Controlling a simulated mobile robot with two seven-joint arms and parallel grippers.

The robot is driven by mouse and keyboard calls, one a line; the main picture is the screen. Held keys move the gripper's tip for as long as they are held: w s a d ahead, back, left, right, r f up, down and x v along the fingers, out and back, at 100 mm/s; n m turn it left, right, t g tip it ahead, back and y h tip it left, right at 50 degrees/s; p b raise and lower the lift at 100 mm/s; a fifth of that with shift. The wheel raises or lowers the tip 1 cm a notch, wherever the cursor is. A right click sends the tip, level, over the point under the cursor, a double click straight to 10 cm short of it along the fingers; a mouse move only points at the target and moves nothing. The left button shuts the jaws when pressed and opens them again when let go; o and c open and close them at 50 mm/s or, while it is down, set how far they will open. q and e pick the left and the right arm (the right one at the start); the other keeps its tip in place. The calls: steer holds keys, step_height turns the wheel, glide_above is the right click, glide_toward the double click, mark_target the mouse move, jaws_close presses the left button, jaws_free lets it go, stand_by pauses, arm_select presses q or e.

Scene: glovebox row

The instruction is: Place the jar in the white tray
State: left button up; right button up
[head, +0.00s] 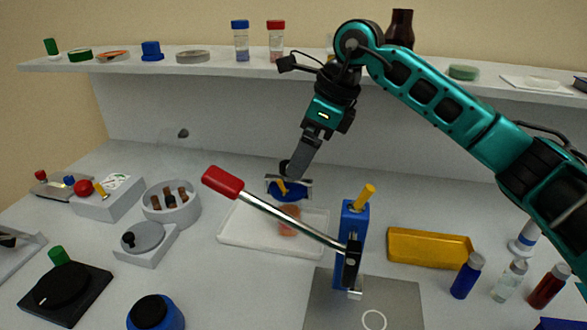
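The white tray (240,240) lies flat in the middle of the bench. The jar (289,222) has a dark blue lid and a clear body with orange-pink contents. It is upright over the white tray; I cannot tell whether its base touches the tray floor. My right gripper (289,188) reaches down from above, its fingers on either side of the blue lid with no clear gap, so it looks shut on the jar. A small orange piece shows at the lid. My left gripper is not in view.
A red-handled lever on a blue stand (353,240) rises just right of the tray, its handle (222,182) reaching across in front. A yellow tray (430,248) and several small bottles are to the right. A grey bowl (171,205) is left. A shelf (220,66) runs behind.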

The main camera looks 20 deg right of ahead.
steer(key=v, duration=0.4)
stand_by(0.5)
